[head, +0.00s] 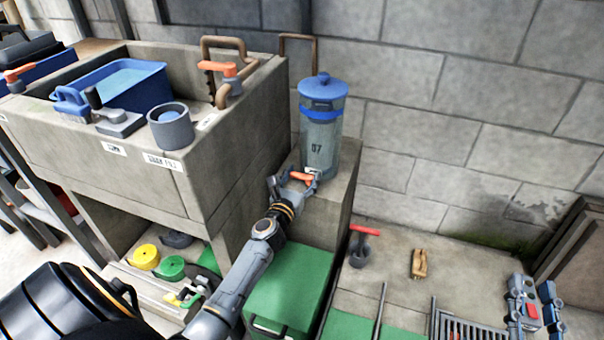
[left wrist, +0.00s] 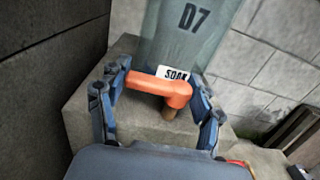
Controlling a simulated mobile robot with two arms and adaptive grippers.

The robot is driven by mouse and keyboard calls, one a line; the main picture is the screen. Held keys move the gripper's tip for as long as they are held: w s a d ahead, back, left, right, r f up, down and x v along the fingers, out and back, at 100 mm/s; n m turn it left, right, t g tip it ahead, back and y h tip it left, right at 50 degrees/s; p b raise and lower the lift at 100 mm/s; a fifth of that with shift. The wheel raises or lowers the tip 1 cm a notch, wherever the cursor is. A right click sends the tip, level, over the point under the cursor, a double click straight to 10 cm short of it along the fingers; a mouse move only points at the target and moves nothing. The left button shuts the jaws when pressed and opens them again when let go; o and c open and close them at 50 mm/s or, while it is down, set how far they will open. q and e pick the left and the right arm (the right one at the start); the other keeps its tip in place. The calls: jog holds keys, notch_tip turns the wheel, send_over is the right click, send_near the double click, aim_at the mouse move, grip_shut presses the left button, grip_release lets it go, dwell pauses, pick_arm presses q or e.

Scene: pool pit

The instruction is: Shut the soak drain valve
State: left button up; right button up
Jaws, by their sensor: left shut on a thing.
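The cylinder stands on a concrete block (head: 336,208) beside a concrete sink (head: 190,190) with other orange-handled taps. A green bin (head: 285,290) stands below. A red-handled tool (head: 362,245), a wooden brush (head: 419,263) and a floor grate (head: 458,328) lie right. The block wall is close behind.

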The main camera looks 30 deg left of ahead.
pick_arm(q)
jog(key=shift+r, duration=0.1)
jog(key=o, duration=1.2)
jog(key=shift+c, duration=0.2)
jog(key=v, duration=1.2)
